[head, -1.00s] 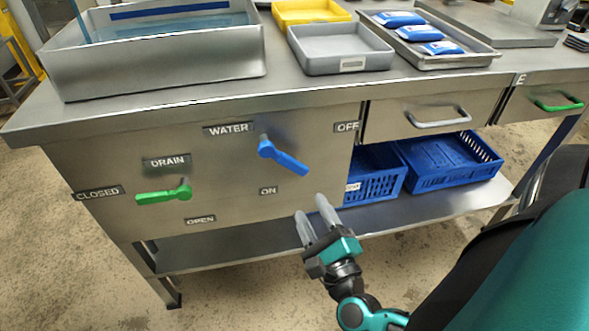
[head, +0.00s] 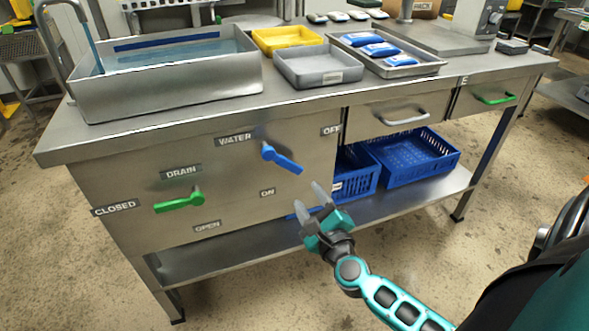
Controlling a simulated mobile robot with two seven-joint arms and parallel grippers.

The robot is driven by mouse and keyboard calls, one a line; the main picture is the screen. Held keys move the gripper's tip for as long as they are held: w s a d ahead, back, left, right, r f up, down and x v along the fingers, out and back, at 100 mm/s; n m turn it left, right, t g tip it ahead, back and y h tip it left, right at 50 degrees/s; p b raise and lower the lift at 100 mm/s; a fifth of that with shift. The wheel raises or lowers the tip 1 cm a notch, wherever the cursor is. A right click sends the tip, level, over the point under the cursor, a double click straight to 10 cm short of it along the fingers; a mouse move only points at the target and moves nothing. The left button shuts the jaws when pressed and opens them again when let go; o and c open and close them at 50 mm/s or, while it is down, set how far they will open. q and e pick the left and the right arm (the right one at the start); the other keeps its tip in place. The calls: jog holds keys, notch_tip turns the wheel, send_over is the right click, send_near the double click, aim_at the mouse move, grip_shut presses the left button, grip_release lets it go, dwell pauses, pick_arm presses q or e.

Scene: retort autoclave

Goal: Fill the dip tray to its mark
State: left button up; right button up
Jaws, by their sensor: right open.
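The steel dip tray (head: 165,91) stands on the bench at the upper left. A blue stripe mark (head: 170,40) runs along its inner back wall, and pale blue water (head: 175,58) lies below it. A spout (head: 84,30) at its left corner shows a blue stream. The blue water lever (head: 283,158) on the front panel slants down-right, between the OFF and ON labels. The green drain lever (head: 180,202) points left toward CLOSED. My right gripper (head: 308,198) is open and empty, just below the blue lever's tip in the picture. My left gripper is out of view.
A yellow tray (head: 287,38), a grey tray (head: 318,68) and a metal tray (head: 410,70) with blue packs stand on the bench. Blue crates (head: 415,160) sit on the lower shelf. Drawer handles (head: 403,118) stick out at the right. Floor in front is clear.

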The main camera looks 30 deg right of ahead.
aim_at(291, 168)
jog(key=b+x, duration=0.1)
jog(key=x, duration=1.2)
jog(key=shift+c, duration=0.5)
grip_shut()
